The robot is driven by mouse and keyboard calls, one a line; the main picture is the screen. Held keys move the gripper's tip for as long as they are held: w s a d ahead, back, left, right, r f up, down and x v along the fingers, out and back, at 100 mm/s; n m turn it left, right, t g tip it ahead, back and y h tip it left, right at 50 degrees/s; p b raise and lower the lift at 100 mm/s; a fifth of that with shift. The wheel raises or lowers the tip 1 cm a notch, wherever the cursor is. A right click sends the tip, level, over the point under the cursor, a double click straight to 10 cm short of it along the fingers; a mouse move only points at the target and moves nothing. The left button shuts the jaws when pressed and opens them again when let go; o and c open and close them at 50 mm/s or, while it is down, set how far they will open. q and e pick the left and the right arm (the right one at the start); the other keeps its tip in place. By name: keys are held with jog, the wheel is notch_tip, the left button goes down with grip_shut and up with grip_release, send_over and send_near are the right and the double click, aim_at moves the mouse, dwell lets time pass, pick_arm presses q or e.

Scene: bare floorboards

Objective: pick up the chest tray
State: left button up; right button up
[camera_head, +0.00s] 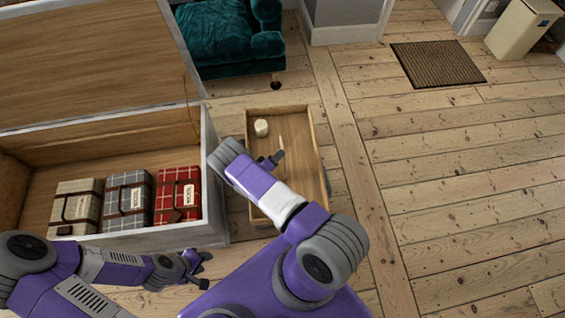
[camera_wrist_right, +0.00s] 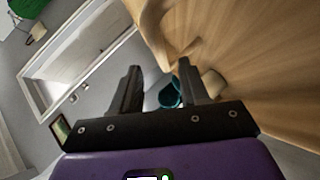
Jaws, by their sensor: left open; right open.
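The chest tray (camera_head: 298,150) is a shallow wooden box with a pale rim, to the right of the open chest, apparently on the floor. A cream cylinder (camera_head: 261,127) and a thin pale stick lie in it. My right gripper (camera_head: 271,160) is over the tray, its forearm hiding part of the tray's near left. In the right wrist view its fingers (camera_wrist_right: 160,88) are apart with nothing gripped; wooden boards and the cream cylinder (camera_wrist_right: 213,82) show beyond. My left gripper (camera_head: 194,266) is open and empty in front of the chest's near wall, well away from the tray.
The open chest (camera_head: 110,128) stands at the left with its lid raised. Three folded plaid bundles lie in it: beige, grey and red (camera_head: 177,194). A teal armchair (camera_head: 222,40) is behind. A brown mat (camera_head: 437,63) lies far right. The floorboards right of the tray are clear.

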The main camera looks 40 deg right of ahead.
jog(key=x, duration=0.1)
jog(key=b+x, duration=0.1)
jog(key=x, duration=0.1)
jog(key=b+x, duration=0.1)
jog(key=shift+s+d+f, duration=0.15)
jog(key=shift+s+f, duration=0.05)
jog(key=shift+f, duration=0.15)
jog(key=shift+w+d+f, duration=0.1)
jog(key=shift+w+d, duration=0.1)
jog(key=shift+d, duration=0.25)
jog(key=shift+c, duration=0.3)
grip_shut()
jog(key=shift+a, duration=0.1)
dwell(0.4)
